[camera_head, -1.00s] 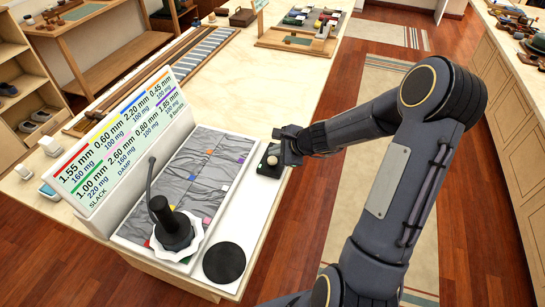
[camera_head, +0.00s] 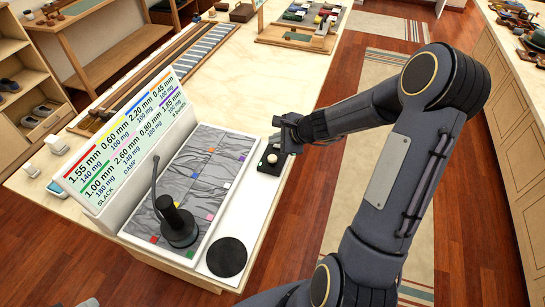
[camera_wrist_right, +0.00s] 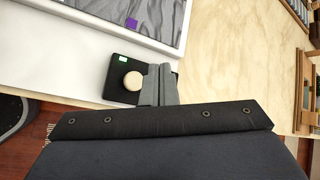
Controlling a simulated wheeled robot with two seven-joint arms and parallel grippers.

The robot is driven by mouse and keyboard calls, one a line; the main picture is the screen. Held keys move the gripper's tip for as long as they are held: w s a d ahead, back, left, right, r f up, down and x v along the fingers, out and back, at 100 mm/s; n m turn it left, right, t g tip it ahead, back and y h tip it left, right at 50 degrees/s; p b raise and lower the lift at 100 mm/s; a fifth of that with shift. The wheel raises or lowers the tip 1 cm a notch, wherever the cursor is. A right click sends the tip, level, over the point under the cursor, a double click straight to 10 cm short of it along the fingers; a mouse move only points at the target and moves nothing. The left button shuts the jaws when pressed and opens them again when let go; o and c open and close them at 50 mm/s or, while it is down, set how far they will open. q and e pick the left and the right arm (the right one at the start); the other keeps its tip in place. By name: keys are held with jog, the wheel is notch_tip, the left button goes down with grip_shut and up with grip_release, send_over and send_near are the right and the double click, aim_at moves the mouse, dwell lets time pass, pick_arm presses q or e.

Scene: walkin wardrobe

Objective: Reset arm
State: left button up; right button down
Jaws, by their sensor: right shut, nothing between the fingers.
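My right arm reaches in from the right in the head view. My right gripper (camera_head: 281,133) is shut and empty, just beyond a small black box (camera_head: 264,168) with a round cream knob (camera_head: 272,158). In the right wrist view, the shut fingers (camera_wrist_right: 160,72) show beside the black box (camera_wrist_right: 113,88) and its knob (camera_wrist_right: 133,81); a green display lights the box. I cannot tell whether the fingers touch the box. My left gripper is not in view.
A white tray with grey cloth (camera_head: 215,165) and coloured patches lies left of the gripper. A black post (camera_head: 176,222) stands on it, before a labelled board (camera_head: 125,145). A black disc (camera_head: 226,257) lies in front. The counter (camera_head: 275,75) behind is largely clear.

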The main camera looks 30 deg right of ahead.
jog(key=s+a+r+n+y, duration=0.2)
jog(key=s+a+r+n, duration=0.8)
jog(key=r, duration=0.3)
jog(key=s+a+n+g+h, duration=0.1)
jog(key=s+a+n+g, duration=0.1)
jog(key=s+n, duration=0.9)
jog(key=s+g, duration=0.1)
jog(key=s, duration=0.6)
jog(key=shift+h, duration=0.3)
jog(key=shift+r, duration=0.1)
dwell(4.5)
